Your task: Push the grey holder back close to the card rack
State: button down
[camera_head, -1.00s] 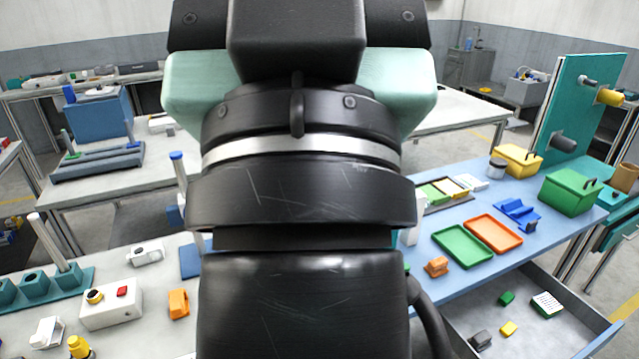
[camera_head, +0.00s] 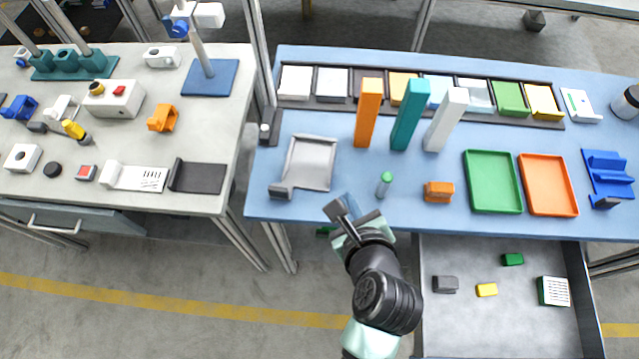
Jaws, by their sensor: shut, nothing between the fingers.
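The card rack (camera_head: 351,102) is a long black rack along the back of the blue table, filled with coloured cards. A small dark grey block (camera_head: 281,192), which looks like the grey holder, sits near the table's front left. It is at the front left corner of a light grey tray (camera_head: 310,163), which lies between it and the rack. I cannot tell whether block and tray are joined. My gripper (camera_head: 338,208) is shut and empty at the table's front edge, right of the block and apart from it. Its height above the table is unclear.
Orange, teal (camera_head: 409,115) and white upright blocks stand before the rack. A green-topped cylinder (camera_head: 384,185) and an orange holder (camera_head: 438,191) are right of my gripper. Green and orange trays lie further right. An open drawer (camera_head: 510,325) juts out below.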

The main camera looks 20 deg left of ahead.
aim_at(314, 191)
jog(key=s+a+f+m+g, duration=0.1)
jog(key=s+f+m+g, duration=0.15)
jog(key=s+f, duration=0.25)
jog(key=shift+m+t, duration=0.35)
jog(key=x, duration=0.5)
jog(key=b+x, duration=0.1)
jog(key=x, duration=0.4)
jog(key=shift+w+a+r, duration=0.1)
jog(key=shift+w+a, duration=0.1)
jog(key=shift+a, duration=0.1)
jog(key=shift+w+a+r, duration=0.2)
jog(key=shift+w+a, duration=0.45)
jog(key=shift+w, duration=0.35)
jog(key=shift+w+a, duration=0.35)
jog(key=shift+w, duration=0.15)
